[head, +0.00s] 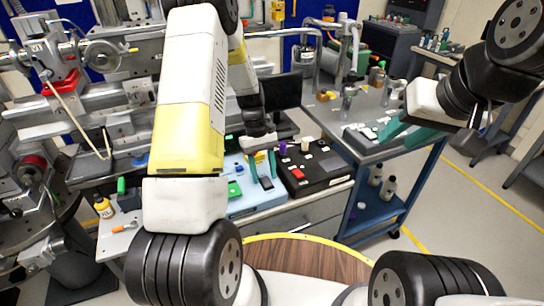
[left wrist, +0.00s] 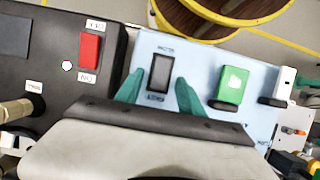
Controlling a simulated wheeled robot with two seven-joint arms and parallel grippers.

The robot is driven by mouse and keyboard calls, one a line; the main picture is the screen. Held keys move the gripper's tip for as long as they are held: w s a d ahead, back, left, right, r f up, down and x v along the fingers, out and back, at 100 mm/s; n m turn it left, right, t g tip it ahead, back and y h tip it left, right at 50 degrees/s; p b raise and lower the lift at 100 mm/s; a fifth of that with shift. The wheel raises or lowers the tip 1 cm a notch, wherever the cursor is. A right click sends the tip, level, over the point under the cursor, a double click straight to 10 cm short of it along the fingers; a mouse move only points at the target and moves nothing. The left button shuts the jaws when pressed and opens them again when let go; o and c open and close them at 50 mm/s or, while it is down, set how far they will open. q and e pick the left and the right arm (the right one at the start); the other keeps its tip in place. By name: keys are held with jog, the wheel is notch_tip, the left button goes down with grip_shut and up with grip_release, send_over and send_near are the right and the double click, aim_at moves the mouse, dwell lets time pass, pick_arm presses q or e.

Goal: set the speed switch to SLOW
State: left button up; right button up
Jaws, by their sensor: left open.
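In the head view the dark rocker (head: 267,183) sits near the panel's right side. My left gripper (left wrist: 158,88) is open, its teal fingers on either side of the rocker; whether they touch the panel is unclear. It also shows in the head view (head: 262,170). Which way the rocker is tipped I cannot tell. My right gripper (head: 405,135) is open and empty, over the steel cart.
A green switch (left wrist: 230,85) is on the same panel. A black box (head: 315,170) with a red switch (left wrist: 90,47) adjoins the panel. A steel cart (head: 395,150) stands to the right. Beamline hardware (head: 100,50) crowds the left.

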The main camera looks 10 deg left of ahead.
pick_arm(q)
grip_shut()
jog(key=shift+s+d+r+t+y, duration=0.2)
jog(key=shift+t+y, duration=0.2)
jog(key=shift+t, duration=0.2)
jog(key=shift+s+t+y, duration=0.1)
jog(key=shift+t+y, duration=0.2)
jog(key=shift+t, duration=0.2)
grip_release()
